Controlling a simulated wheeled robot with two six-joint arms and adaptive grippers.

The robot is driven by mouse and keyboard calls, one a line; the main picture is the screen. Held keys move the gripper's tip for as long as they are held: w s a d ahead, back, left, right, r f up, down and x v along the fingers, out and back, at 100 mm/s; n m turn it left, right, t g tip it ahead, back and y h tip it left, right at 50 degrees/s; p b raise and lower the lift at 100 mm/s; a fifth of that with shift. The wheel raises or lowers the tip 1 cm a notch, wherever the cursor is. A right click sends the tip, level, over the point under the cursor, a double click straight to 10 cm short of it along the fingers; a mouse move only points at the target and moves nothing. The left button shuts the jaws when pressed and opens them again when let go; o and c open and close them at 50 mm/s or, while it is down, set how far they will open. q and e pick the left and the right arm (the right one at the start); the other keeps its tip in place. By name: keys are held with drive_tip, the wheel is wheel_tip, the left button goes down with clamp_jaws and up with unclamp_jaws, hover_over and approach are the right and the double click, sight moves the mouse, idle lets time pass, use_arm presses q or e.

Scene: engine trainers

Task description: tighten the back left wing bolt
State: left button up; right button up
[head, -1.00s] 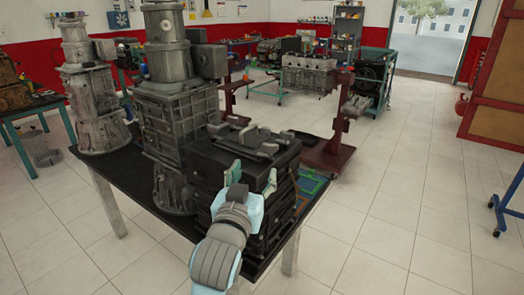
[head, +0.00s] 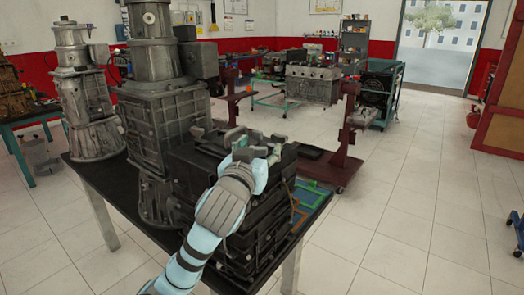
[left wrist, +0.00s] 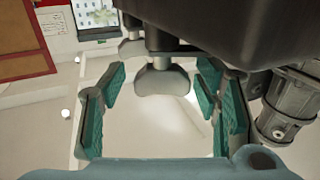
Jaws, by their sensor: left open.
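A dark engine block (head: 225,190) with grey clamp-like parts on top (head: 236,135) sits on the table. My left gripper (head: 262,148) is above the block's top, with my forearm and wrist covering part of the block. In the left wrist view its two teal-padded fingers (left wrist: 160,82) are open and stand apart. A grey wing bolt (left wrist: 162,78) with a flat, rounded wing shows between the fingers, with visible gaps on both sides. I cannot tell from the frames which of the bolts this is. My right gripper is not in view.
A tall grey machine casing (head: 155,110) stands left of the block on the dark table (head: 105,185). Another casing (head: 85,100) stands farther left. A red stand (head: 340,150) is behind to the right. The tiled floor at right is mostly clear.

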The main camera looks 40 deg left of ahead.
use_arm(q)
drive_tip(key=shift+s+r, duration=0.1)
drive_tip(key=shift+s, duration=0.05)
drive_tip(key=shift+c, duration=0.2)
drive_tip(key=shift+s+a, duration=0.1)
drive_tip(key=c, duration=1.1)
drive_tip(key=shift+m+t+h+b, duration=0.3)
drive_tip(key=shift+m+h+b, duration=0.1)
drive_tip(key=shift+m+h, duration=0.1)
drive_tip(key=m+h+b, duration=0.2)
drive_tip(key=h+b, duration=0.1)
drive_tip(key=m+h+b, duration=0.1)
drive_tip(key=h+b, duration=0.1)
drive_tip(key=shift+f+t, duration=0.35)
drive_tip(key=shift+t, duration=0.05)
drive_tip(key=shift+r+h+b, duration=0.1)
drive_tip(key=shift+h+b, duration=0.2)
drive_tip(key=shift+r, duration=0.2)
